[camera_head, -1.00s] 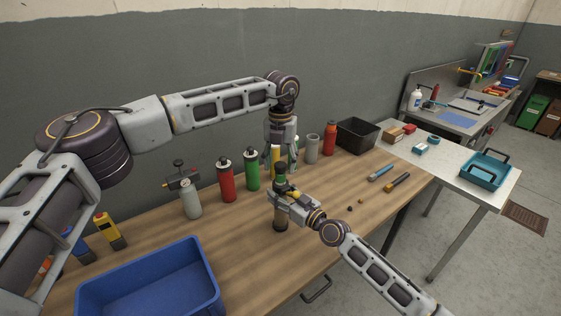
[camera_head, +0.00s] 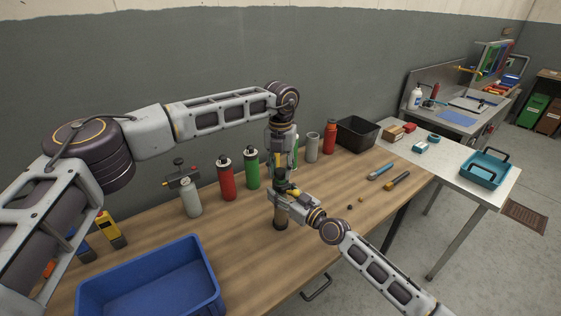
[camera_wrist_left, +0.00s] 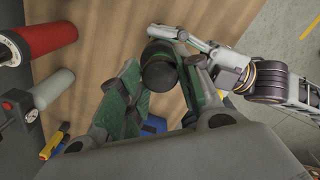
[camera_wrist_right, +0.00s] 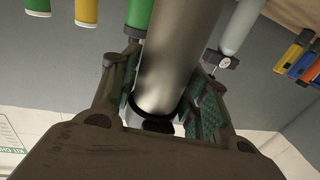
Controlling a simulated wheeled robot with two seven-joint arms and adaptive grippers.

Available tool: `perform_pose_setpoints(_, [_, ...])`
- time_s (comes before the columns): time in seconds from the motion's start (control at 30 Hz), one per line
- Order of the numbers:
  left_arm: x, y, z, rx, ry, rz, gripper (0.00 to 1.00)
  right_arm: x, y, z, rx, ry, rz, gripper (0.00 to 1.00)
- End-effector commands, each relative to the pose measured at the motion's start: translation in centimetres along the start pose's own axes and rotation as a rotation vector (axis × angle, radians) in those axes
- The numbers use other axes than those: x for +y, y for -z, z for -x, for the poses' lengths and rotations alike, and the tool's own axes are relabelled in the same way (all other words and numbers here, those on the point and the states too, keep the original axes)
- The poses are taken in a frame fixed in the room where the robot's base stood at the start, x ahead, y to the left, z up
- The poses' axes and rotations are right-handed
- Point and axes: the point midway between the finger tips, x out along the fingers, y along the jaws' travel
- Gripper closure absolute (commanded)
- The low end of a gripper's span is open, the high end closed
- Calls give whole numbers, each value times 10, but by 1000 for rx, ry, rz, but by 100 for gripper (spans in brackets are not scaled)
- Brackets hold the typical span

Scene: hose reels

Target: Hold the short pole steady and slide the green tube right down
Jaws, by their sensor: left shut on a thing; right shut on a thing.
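The short pole (camera_head: 281,217) stands upright on the wooden table, grey-brown in its lower part. My right gripper (camera_head: 281,199) is shut around it near its upper part; in the right wrist view the pole (camera_wrist_right: 168,65) runs between the fingers. My left gripper (camera_head: 281,181) points straight down just above the right one, shut on the green tube at the pole's top. In the left wrist view the tube's dark round end (camera_wrist_left: 158,72) sits between the green-padded fingers. Most of the tube is hidden, and I cannot tell how far down it sits.
A red bottle (camera_head: 227,180), a green bottle (camera_head: 252,170) and a grey canister (camera_head: 191,199) stand behind to the left. A grey cylinder (camera_head: 312,148) and another red bottle (camera_head: 329,138) stand behind to the right. A blue bin (camera_head: 150,285) fills the front left.

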Motion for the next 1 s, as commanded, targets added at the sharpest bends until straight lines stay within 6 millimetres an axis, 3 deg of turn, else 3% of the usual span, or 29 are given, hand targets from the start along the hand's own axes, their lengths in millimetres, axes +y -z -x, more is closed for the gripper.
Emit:
perform_pose_setpoints(0.1, [0,0,-10,0,0,0,100,0,0,0,-1,1,0,90])
perform_pose_setpoints(0.4, [1,0,-14,2,-2,1,100,-1,0,0,1,2,0,90])
perform_pose_setpoints(0.43, [1,0,-14,2,-2,1,62,-1,0,0,1,2,0,90])
perform_pose_setpoints(0.57, [1,0,-13,2,-2,1,46,-1,0,0,1,1,0,90])
perform_pose_setpoints(1.0, [0,0,-8,0,0,0,44,0,0,0,0,0,1,90])
